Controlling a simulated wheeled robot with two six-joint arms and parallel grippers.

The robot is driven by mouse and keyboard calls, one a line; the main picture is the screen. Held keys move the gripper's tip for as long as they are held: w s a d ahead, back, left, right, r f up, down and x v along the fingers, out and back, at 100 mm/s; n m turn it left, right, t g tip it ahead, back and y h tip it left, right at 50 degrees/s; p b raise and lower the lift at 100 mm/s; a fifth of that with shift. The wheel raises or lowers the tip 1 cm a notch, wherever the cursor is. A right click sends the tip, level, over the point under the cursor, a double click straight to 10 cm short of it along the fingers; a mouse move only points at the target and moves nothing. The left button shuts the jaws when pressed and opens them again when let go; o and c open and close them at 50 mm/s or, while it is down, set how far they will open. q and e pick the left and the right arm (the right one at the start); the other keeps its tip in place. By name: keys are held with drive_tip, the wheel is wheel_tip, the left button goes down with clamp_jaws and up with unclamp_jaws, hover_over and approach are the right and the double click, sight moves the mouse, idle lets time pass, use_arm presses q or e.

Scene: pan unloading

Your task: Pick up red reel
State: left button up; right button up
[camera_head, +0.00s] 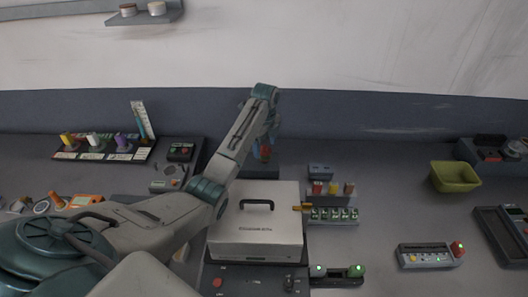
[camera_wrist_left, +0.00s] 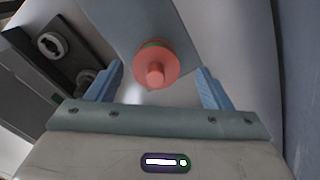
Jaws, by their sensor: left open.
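The red reel (camera_wrist_left: 155,66) shows in the left wrist view, seen end-on with a round flange, a central hub and a green band behind it. In the head view a small red patch (camera_head: 264,151) under my left wrist seems to be it, mostly hidden by the arm. My left gripper (camera_wrist_left: 159,72) is open, with one blue finger on each side of the reel and a gap to both. In the head view the left gripper (camera_head: 267,136) is partly hidden behind its wrist, beyond the white case. My right gripper is not in view.
A white case (camera_head: 256,226) with a black handle stands before the reel. A small rack (camera_head: 333,214) with coloured pieces is at its right. A rack of coloured spools (camera_head: 103,150) stands at left.

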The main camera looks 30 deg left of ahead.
sight(264, 151)
use_arm(q)
drive_tip(key=f+p, duration=0.2)
drive_tip(key=f, duration=0.1)
drive_tip(key=shift+s+d, duration=0.1)
drive_tip(key=shift+s, duration=0.2)
drive_tip(key=shift+f, duration=0.6)
drive_tip(key=c, duration=1.1)
drive_tip(key=shift+r, duration=0.1)
